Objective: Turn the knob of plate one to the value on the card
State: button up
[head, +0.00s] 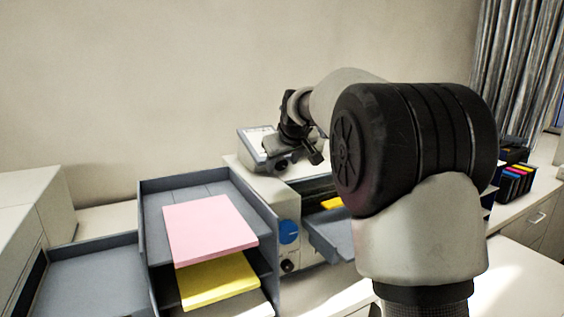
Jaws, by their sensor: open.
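A pale machine (286,202) stands behind the paper trays. Its front carries a round blue knob (289,232) and a smaller dark knob (289,266) below it. I cannot read any value or mark on either, nor tell which belongs to plate one. A tilted panel with a light face (259,142) sits on top; its writing is too small to read. No card with a legible value shows. My gripper (299,161) is open above the machine, beside the panel and higher than the blue knob. My arm hides the machine's right part.
A grey tray stack (264,214) holds a pink paper pad (210,229) and a yellow pad (217,279), left of the knobs. A grey output tray (329,232) juts out right of them. Colored cartridges (514,183) stand at right. A flat grey tray (88,280) lies at left.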

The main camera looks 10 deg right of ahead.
jog(key=shift+w+f, duration=0.2)
jog(key=shift+f, duration=0.05)
jog(key=c, duration=1.1)
